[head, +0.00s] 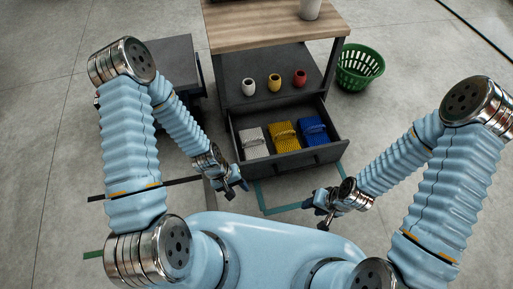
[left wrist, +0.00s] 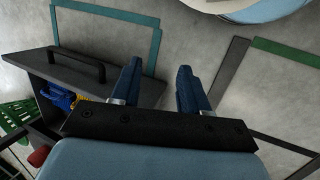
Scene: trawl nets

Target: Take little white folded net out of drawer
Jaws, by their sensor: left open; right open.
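The little white folded net (head: 254,142) lies in the open drawer (head: 318,156), at the left end of a row of three nets. A yellow net (head: 285,136) is in the middle and a blue net (head: 314,130) at the right. My left gripper (head: 236,190) is open and empty, in front of the drawer's left front corner and apart from it. In the left wrist view its two fingers (left wrist: 158,85) are spread over bare floor; the drawer front with its handle (left wrist: 78,62) is to the left, and the white net is hidden.
Above the drawer, a shelf (head: 236,75) holds a white, a yellow and a red small jar (head: 275,82). A wooden top (head: 260,25) is higher up with a light cup (head: 310,8). A green basket (head: 360,66) stands at the right. A dark cabinet (head: 175,60) is at the left.

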